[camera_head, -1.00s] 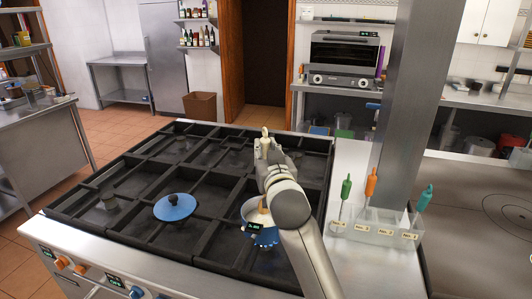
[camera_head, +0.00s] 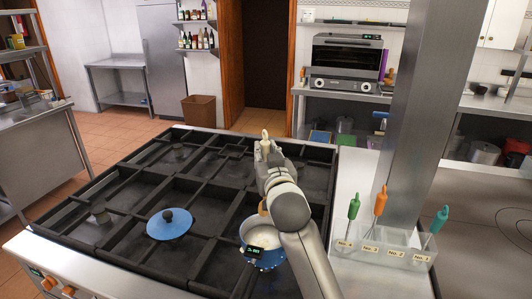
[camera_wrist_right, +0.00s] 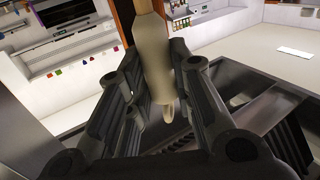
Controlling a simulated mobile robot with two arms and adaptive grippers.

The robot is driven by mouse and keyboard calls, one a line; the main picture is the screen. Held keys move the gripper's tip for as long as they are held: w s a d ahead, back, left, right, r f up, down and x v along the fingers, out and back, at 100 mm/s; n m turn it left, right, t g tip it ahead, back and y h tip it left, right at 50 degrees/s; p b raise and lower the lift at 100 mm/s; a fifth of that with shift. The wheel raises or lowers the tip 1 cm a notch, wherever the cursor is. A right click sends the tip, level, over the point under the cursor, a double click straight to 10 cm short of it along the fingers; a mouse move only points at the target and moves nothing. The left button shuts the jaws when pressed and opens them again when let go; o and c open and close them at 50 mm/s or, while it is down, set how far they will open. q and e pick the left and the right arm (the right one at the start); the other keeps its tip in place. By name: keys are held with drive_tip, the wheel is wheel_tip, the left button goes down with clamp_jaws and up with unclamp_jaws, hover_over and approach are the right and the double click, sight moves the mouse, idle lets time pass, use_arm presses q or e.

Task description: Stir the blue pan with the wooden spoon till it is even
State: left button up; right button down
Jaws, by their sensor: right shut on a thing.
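The blue pan (camera_head: 247,229) stands on the right front part of the black slatted grill, with pale contents and a small dark display at its front. My arm hides its right side. My right gripper (camera_head: 267,158) is above and beyond the pan in the head view, shut on the wooden spoon. In the right wrist view the spoon's pale handle (camera_wrist_right: 157,58) stands between the dark fingers (camera_wrist_right: 158,100). A brown bit of the spoon (camera_head: 263,208) shows beside my arm at the pan's far rim. The spoon's lower end is hidden. My left gripper is out of view.
A blue lid with a knob (camera_head: 169,225) lies on the grill, left of the pan. A clear labelled holder (camera_head: 384,247) with green, orange and teal-handled tools stands on the right counter, before a steel post (camera_head: 426,110). The grill's left part is mostly clear.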

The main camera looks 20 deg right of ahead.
use_arm(q)
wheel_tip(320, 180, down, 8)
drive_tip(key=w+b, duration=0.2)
drive_tip(key=b, duration=0.6)
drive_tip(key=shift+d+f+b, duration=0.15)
drive_tip(key=shift+b, duration=0.15)
use_arm(e)
wheel_tip(320, 180, down, 14)
drive_tip(key=shift+r, duration=0.2)
drive_tip(key=shift+w+d, duration=0.1)
